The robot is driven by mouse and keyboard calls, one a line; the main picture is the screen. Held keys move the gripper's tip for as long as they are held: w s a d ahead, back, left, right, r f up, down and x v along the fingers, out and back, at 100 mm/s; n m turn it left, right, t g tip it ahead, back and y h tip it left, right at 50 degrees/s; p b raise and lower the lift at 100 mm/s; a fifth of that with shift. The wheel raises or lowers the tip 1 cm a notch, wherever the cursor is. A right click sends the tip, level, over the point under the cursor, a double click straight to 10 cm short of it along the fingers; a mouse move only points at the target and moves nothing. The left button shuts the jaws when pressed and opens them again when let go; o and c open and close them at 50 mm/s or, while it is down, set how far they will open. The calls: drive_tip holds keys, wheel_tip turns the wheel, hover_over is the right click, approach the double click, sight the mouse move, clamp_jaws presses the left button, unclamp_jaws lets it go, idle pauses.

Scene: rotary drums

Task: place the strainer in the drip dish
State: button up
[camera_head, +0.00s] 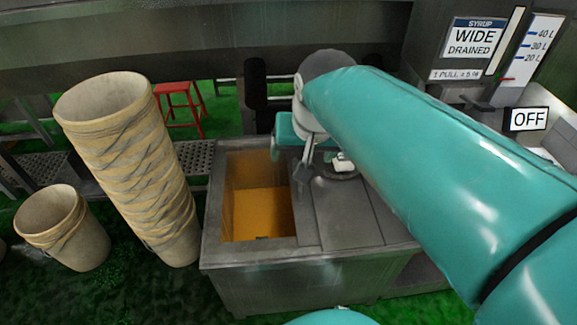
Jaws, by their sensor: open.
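My teal arm reaches in from the right, and my gripper (308,152) points down over the grey metal tank (235,256), near the right edge of its open well. The jaws are small and partly hidden by my wrist, but they look open. A small white piece (344,162) sits on a dark round base just right of my gripper, partly behind my arm. I cannot tell whether this is the strainer or the drip dish. No other strainer or dish can be made out.
Amber liquid (262,212) lies in the tank's well; a ridged grey cover (350,215) is to its right. A tall leaning stack of buckets (140,165) and a single bucket (65,230) stand left. A syrup sign (474,38) and OFF sign (528,119) are at right.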

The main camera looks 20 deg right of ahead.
drive_tip(key=s+a+f+n+t, duration=0.1)
drive_tip(key=s+a+f+n, duration=0.2)
drive_tip(key=s, duration=0.4)
drive_tip(key=shift+s+n, duration=0.3)
drive_tip(key=shift+s+f, duration=0.1)
